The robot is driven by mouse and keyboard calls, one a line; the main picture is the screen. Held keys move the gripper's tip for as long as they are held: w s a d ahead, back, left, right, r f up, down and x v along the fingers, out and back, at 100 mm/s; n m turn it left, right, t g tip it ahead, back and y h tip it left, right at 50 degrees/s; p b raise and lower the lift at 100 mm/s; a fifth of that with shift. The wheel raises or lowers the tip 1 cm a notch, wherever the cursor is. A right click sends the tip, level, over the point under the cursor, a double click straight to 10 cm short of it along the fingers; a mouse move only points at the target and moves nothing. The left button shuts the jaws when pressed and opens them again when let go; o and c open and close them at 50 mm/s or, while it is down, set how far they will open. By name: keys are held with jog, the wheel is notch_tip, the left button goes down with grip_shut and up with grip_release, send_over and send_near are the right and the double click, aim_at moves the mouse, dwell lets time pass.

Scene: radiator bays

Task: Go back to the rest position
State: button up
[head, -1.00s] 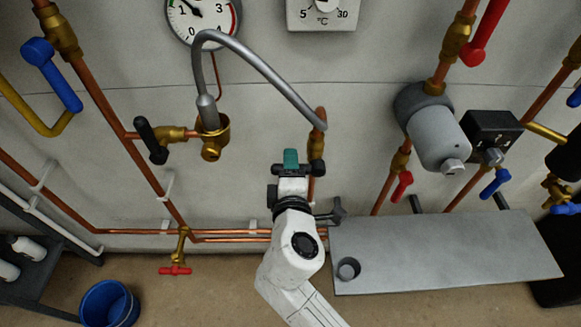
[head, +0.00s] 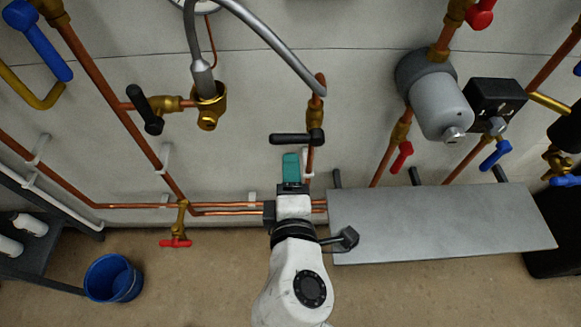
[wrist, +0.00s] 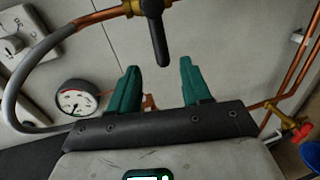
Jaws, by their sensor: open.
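My gripper (head: 291,160) is low in the middle of the head view, with teal fingers pointing at the wall. It appears just below a black lever handle (head: 290,138) on a brass valve of a vertical copper pipe. In the wrist view my gripper (wrist: 160,68) shows two teal fingers spread apart, with nothing held between them. The black lever (wrist: 156,32) shows beyond the fingertips there, apart from them.
A grey shelf (head: 440,225) juts out just right of my arm. A grey hose (head: 270,40) arches above the gripper. Copper pipes (head: 230,208) run along the wall behind. A red-handled tap (head: 176,242) and a blue bucket (head: 113,278) are at left; floor between bucket and arm is clear.

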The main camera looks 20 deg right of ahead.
dwell(0.4)
jog(key=s+d+f+m+g, duration=0.3)
jog(key=d+f+m+g, duration=0.1)
jog(key=d+f, duration=0.25)
jog(key=s+d+f+m+g, duration=0.3)
jog(key=d+f+m, duration=0.15)
jog(key=d, duration=0.25)
jog(key=s+d+f+m+g+y, duration=0.1)
jog(key=s+f+m+g+y, duration=0.1)
jog(key=s, duration=0.5)
jog(key=s+d+f+m+g+y, duration=0.2)
jog(key=s+f+m+g, duration=0.2)
jog(key=s, duration=0.4)
notch_tip(320, 180, down, 2)
jog(key=shift+f+g+y, duration=0.15)
jog(key=shift+g+y, duration=0.15)
jog(key=shift+g, duration=0.2)
jog(key=shift+o, duration=0.2)
